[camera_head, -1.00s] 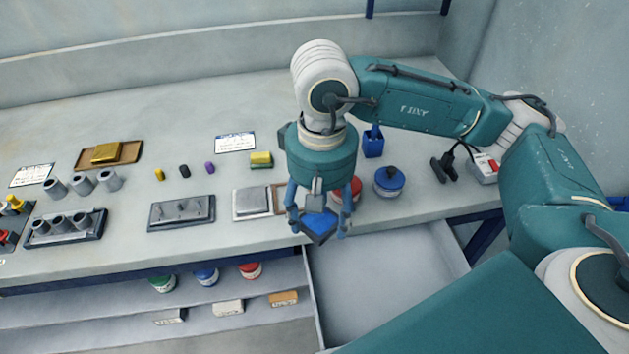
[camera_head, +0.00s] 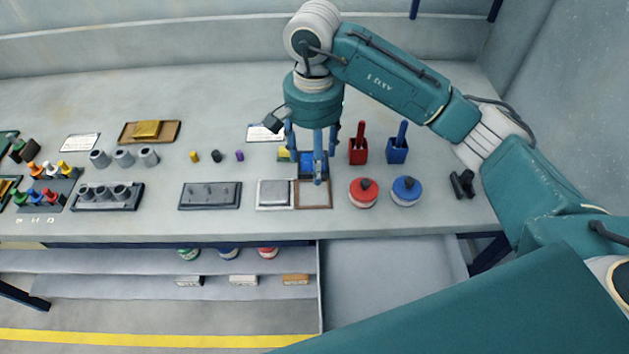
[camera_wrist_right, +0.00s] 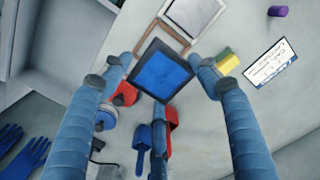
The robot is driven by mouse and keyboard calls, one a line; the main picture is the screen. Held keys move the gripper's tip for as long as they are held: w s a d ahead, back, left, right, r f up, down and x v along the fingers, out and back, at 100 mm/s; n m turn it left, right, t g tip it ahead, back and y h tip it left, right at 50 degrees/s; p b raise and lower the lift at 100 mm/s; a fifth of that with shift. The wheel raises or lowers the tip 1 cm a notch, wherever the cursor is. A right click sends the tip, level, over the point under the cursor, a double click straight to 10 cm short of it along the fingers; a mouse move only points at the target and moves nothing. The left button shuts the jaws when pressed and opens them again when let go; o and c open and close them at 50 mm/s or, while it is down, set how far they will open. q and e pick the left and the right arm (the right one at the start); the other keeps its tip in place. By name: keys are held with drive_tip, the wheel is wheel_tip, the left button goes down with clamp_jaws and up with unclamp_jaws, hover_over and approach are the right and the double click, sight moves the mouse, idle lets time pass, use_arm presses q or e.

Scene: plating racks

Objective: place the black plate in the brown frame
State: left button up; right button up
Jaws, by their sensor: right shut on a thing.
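A square plate with a dark rim and a blue face (camera_wrist_right: 160,72) is held in my right gripper (camera_head: 315,170); it also shows in the head view (camera_head: 306,158). The gripper's several blue fingers are around the plate and partly hide it in the head view. The brown frame (camera_head: 313,207) lies flat and empty on the bench, just in front of the gripper. In the wrist view the brown frame (camera_wrist_right: 176,32) is just beyond the plate, which covers part of it. My left gripper is not in view.
A silver plate (camera_head: 275,193) adjoins the frame on the left. Red (camera_head: 363,193) and blue (camera_head: 406,191) lidded pots stand to the right, with red (camera_head: 358,146) and blue (camera_head: 397,145) holders behind. A yellow block (camera_head: 284,155) is left of the gripper.

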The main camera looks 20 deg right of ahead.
hover_over(315, 194)
wheel_tip(315, 194, down, 4)
drive_tip(key=shift+w+f+p, duration=0.15)
drive_tip(key=shift+f+p, duration=0.1)
drive_tip(key=shift+p, duration=0.2)
drive_tip(key=shift+f, duration=0.6)
wheel_tip(315, 194, down, 4)
drive_tip(key=shift+r+p, duration=0.1)
drive_tip(key=shift+p, duration=0.5)
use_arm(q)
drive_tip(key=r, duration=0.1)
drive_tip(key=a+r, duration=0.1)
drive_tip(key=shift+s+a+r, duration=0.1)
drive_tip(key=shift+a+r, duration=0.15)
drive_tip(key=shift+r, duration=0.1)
use_arm(e)
drive_tip(key=shift+f+b, duration=0.25)
drive_tip(key=shift+b, duration=0.1)
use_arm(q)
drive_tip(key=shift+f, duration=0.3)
use_arm(e)
drive_tip(key=o, duration=1.4)
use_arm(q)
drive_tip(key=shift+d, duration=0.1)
